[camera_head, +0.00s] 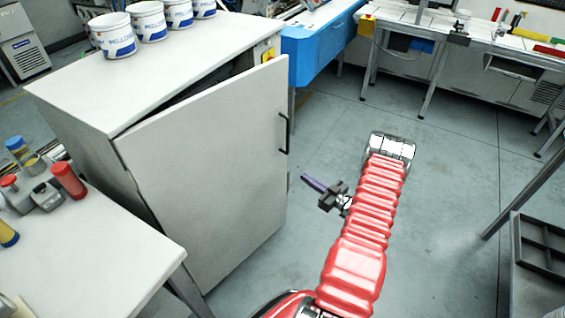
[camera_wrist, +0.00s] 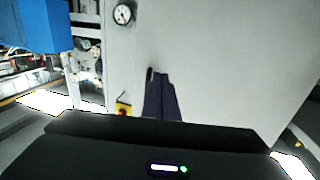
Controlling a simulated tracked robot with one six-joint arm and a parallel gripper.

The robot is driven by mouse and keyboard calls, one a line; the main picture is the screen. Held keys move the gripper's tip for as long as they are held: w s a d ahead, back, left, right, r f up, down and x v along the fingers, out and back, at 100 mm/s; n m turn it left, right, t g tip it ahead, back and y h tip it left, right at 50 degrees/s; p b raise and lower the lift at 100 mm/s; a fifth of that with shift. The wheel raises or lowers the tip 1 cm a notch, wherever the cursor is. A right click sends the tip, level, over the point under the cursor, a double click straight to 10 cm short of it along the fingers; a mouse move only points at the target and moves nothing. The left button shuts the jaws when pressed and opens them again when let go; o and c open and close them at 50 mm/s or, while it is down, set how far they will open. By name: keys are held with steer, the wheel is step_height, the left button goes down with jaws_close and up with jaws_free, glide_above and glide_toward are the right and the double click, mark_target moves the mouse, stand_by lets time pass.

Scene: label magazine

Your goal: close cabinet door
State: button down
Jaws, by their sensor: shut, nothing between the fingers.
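The white cabinet (camera_head: 160,70) stands at the left in the head view. Its light grey door (camera_head: 205,170) is ajar, with a dark gap along the top that widens toward the right. A dark bar handle (camera_head: 284,133) is near the door's right edge. My gripper (camera_head: 306,180) is shut and empty, just right of the door and below handle height, pointing left. In the wrist view, my dark fingers (camera_wrist: 160,95) are together before a light grey panel (camera_wrist: 215,60). A dark handle-like part shows at their tips. Contact with the door cannot be told.
Several white tubs (camera_head: 148,20) stand on the cabinet top. A white table (camera_head: 100,250) with small coloured containers is at the lower left, close to the door. A blue unit (camera_head: 320,45) is behind. A dark tray (camera_head: 540,245) is at the right. The floor between is clear.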

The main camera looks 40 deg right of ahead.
mark_target(276, 157)
steer(key=shift+r, duration=0.15)
steer(key=shift+w, duration=0.1)
steer(key=w, duration=0.4)
steer(key=w+a, duration=0.1)
steer(key=w, duration=0.8)
steer(key=shift+w+a, duration=0.25)
steer(key=shift+w, duration=0.15)
